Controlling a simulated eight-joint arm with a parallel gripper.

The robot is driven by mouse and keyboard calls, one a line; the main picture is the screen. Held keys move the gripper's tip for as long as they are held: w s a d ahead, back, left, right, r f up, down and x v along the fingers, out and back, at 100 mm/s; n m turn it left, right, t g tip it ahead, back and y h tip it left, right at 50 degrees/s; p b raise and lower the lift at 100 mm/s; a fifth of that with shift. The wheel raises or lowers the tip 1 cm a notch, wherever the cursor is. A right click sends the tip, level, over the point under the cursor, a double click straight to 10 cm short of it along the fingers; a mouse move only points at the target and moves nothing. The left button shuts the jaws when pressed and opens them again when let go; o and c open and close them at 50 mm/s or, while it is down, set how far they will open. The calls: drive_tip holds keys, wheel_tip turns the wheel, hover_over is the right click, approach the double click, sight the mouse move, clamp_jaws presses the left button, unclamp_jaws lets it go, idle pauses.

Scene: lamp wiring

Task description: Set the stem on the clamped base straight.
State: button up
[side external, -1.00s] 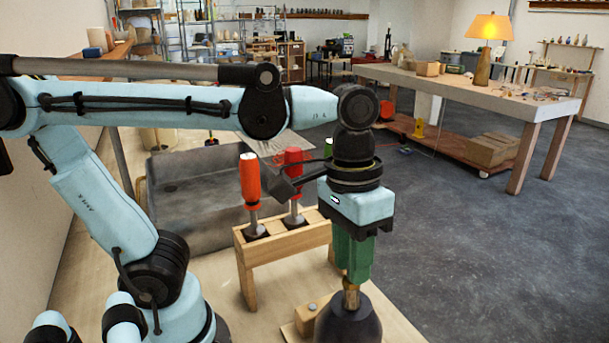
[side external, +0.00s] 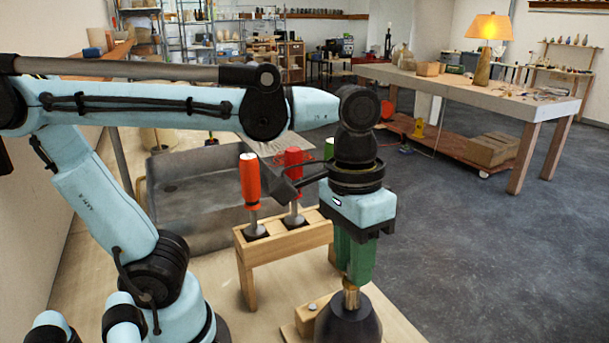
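The dark, rounded lamp base (side external: 348,322) is at the bottom of the side view, cut off by the picture's lower edge. A short length of brass stem (side external: 351,297) shows on top of it and looks close to upright. My gripper (side external: 354,278) points straight down above the base, and its green fingers are closed around the stem's upper part. The fingers hide the rest of the stem. I cannot tell from this side how the stem's lower end sits in the base.
A wooden clamp block (side external: 306,316) stands at the base's left. A wooden rack (side external: 285,243) with red-handled screwdrivers (side external: 250,180) stands behind it, close to my gripper. A grey tray (side external: 190,200) lies farther back. A finished lit lamp (side external: 487,35) is on the far bench.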

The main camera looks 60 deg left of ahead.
drive_tip(key=shift+d, duration=0.4)
idle(0.8)
drive_tip(key=shift+a, duration=0.15)
idle(0.6)
drive_tip(key=shift+r, duration=0.1)
drive_tip(key=shift+r, duration=2.9)
drive_tip(key=w+a+f+t, duration=0.2)
drive_tip(key=a+f+t, duration=0.1)
drive_tip(key=a+f, duration=0.2)
drive_tip(key=w+a+f+t+y, duration=0.1)
drive_tip(key=w+a+f+t, duration=0.2)
drive_tip(key=a+f, duration=0.3)
drive_tip(key=shift+t, duration=0.6)
